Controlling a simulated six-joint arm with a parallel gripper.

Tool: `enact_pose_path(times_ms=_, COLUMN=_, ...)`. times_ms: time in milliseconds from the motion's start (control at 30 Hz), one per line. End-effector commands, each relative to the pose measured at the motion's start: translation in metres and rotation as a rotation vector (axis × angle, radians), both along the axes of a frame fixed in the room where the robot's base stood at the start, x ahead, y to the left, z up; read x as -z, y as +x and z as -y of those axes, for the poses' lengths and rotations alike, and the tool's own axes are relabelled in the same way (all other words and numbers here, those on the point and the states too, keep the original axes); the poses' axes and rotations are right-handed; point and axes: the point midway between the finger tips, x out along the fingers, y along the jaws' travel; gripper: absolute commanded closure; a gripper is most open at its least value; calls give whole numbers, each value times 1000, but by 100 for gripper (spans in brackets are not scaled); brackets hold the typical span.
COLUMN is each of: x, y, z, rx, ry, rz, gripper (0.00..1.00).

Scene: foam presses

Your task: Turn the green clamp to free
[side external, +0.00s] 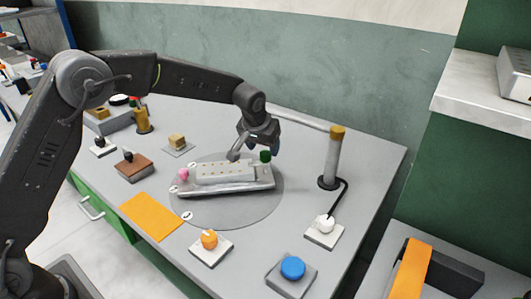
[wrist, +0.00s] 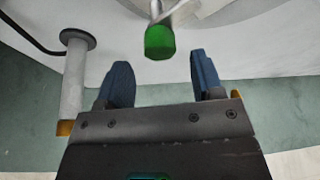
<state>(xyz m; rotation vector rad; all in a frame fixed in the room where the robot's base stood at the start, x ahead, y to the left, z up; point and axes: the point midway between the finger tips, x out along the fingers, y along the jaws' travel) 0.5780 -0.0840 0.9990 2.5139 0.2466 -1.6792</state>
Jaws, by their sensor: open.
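The green clamp (side external: 265,156) stands at the right end of a pale foam press (side external: 225,173) in the side external view. In the wrist view the green clamp (wrist: 160,42) is at the top centre, just beyond the fingertips, with a grey metal piece above it. My gripper (side external: 248,151) is just above and left of the clamp in the side view. In the wrist view my gripper (wrist: 160,70) has its two blue fingers apart, with nothing between them. The clamp lines up roughly with the gap between the fingers. I cannot tell whether a finger touches it.
A pink knob (side external: 183,175) is at the press's left end. The press sits on a dark grey disc (side external: 235,216). A post with a yellow top (side external: 332,160) stands to the right. An orange knob (side external: 209,239), blue button (side external: 292,268) and white knob (side external: 325,223) are in front.

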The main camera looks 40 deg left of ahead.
Motion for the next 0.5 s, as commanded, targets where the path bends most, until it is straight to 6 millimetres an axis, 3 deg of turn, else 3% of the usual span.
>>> enact_pose_path(times_ms=200, x=27, y=11, z=-3, rx=0, ry=1, rz=-1, gripper=39)
enact_pose_path(times_ms=500, x=35, y=14, z=-3, rx=-1, ry=0, rz=1, gripper=39)
